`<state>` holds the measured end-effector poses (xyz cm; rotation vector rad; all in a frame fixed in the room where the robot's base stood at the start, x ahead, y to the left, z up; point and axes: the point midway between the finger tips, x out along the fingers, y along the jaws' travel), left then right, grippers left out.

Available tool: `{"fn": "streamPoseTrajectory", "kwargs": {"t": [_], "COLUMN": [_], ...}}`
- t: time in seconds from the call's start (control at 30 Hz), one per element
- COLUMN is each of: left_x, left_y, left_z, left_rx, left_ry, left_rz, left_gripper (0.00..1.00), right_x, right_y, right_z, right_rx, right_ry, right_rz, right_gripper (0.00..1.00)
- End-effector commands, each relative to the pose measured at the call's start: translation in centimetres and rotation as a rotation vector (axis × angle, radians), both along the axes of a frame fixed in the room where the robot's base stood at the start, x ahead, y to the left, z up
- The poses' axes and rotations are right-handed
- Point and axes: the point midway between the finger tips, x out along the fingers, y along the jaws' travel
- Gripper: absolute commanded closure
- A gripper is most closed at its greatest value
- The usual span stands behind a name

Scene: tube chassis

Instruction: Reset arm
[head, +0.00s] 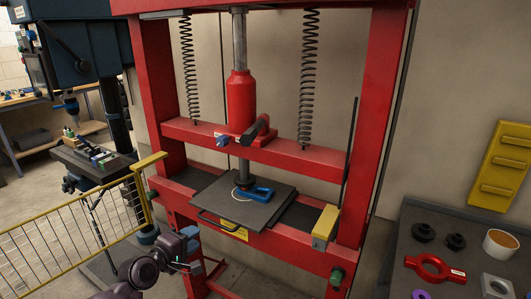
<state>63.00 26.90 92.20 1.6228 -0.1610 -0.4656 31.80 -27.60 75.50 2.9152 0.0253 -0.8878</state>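My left gripper (192,243) is at the lower middle, at the end of my dark arm that comes in from the bottom left. It is in front of the lower left part of the red press frame (378,125). Its fingers are small and dark here, so I cannot tell whether they are open or shut or whether they hold anything. It appears below and left of the press's dark plate (270,200). A blue part (262,193) lies on that plate under the press ram. My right gripper is out of view.
A yellow mesh fence (78,228) stands to the left. A blue drill press (85,45) is behind it. A yellow block (325,222) sits on the press's lower beam.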

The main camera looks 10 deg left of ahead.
Motion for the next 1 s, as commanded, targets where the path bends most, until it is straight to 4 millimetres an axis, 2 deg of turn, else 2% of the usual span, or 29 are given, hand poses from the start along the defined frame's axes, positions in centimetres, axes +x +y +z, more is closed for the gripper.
{"fn": "streamPoseTrajectory", "kwargs": {"t": [0.07,0.27,0.37,0.47,0.57,0.73,0.83,1.0], "left_x": [0.1,0.2,-0.9,-2.9,-5.9,-12.1,-16.2,-23.3], "left_y": [0.1,0.2,0.0,-0.1,0.0,0.1,0.2,0.3], "left_z": [0.0,1.4,1.1,-0.4,-2.6,-6.7,-9.0,-12.7], "left_rx": [0.074,0.478,0.697,0.913,1.126,1.405,1.512,1.562], "left_ry": [-0.031,-0.2,-0.266,-0.306,-0.321,-0.294,-0.253,-0.143], "left_rz": [-0.008,-0.032,-0.043,-0.059,-0.084,-0.146,-0.187,-0.247], "left_gripper": [0.64,0.64,0.64,0.64,0.64,0.64,0.64,0.64], "right_x": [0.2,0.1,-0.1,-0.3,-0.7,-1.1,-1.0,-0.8], "right_y": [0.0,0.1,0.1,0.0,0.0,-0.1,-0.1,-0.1], "right_z": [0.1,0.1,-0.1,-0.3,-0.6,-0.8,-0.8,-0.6], "right_rx": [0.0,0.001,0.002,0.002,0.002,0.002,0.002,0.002], "right_ry": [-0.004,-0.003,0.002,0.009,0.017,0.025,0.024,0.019], "right_rz": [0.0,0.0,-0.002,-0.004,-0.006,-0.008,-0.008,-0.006], "right_gripper": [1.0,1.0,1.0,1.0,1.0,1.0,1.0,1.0]}}
